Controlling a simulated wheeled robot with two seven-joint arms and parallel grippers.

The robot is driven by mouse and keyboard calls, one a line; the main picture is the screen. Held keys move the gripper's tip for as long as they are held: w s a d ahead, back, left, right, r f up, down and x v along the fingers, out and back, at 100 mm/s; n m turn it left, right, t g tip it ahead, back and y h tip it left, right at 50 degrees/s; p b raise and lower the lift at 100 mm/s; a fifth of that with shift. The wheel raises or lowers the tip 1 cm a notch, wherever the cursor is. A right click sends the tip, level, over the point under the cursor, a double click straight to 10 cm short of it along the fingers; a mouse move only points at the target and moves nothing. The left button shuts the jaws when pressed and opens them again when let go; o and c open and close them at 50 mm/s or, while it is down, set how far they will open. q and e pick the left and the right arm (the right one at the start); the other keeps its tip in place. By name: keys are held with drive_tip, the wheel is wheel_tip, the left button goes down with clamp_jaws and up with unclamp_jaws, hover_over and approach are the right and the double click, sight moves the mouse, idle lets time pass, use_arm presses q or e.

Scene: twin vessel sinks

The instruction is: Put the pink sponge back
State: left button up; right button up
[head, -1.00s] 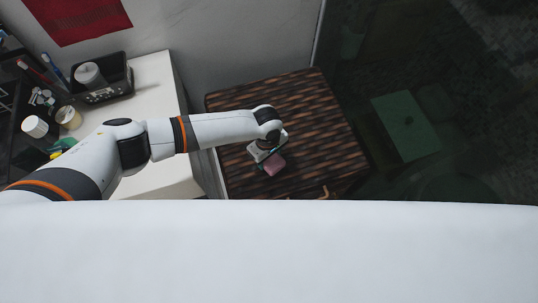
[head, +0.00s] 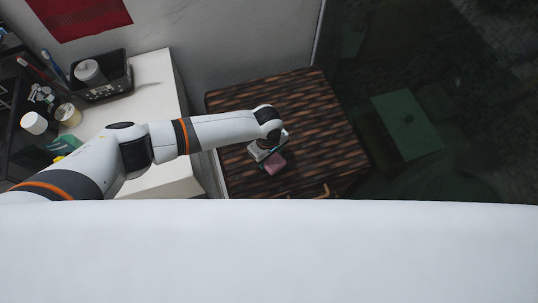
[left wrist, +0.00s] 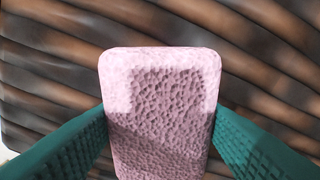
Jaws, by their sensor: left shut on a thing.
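The pink sponge (head: 275,163) shows in the head view over the brown woven surface (head: 320,125), at the end of my left arm. My left gripper (head: 266,154) is shut on it. In the left wrist view the sponge (left wrist: 160,110) stands between the two green fingers (left wrist: 160,140), which press on its left and right sides. The woven surface fills the background there. I cannot tell how far the sponge is above it. My right gripper is not in view.
A white counter (head: 155,85) stands left of the woven surface, with a black tray (head: 103,82) and several small toiletries near its left side. A dark glass panel (head: 430,60) is on the right. A white surface (head: 270,250) fills the bottom.

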use_arm(q)
drive_tip(key=shift+s+a+f, duration=0.15)
drive_tip(key=shift+s+f, duration=0.2)
drive_tip(key=shift+f, duration=0.25)
drive_tip(key=o, duration=1.3)
drive_tip(key=shift+c, duration=0.2)
drive_tip(key=shift+o, duration=1.2)
drive_tip(key=shift+w+f, duration=0.15)
drive_tip(key=shift+f, duration=0.05)
drive_tip(key=shift+a, duration=0.1)
wheel_tip(320, 180, up, 14)
drive_tip(key=w+p, duration=0.1)
drive_tip(key=shift+d+f, duration=0.15)
drive_tip(key=shift+d, duration=0.1)
drive_tip(key=shift+f, duration=0.1)
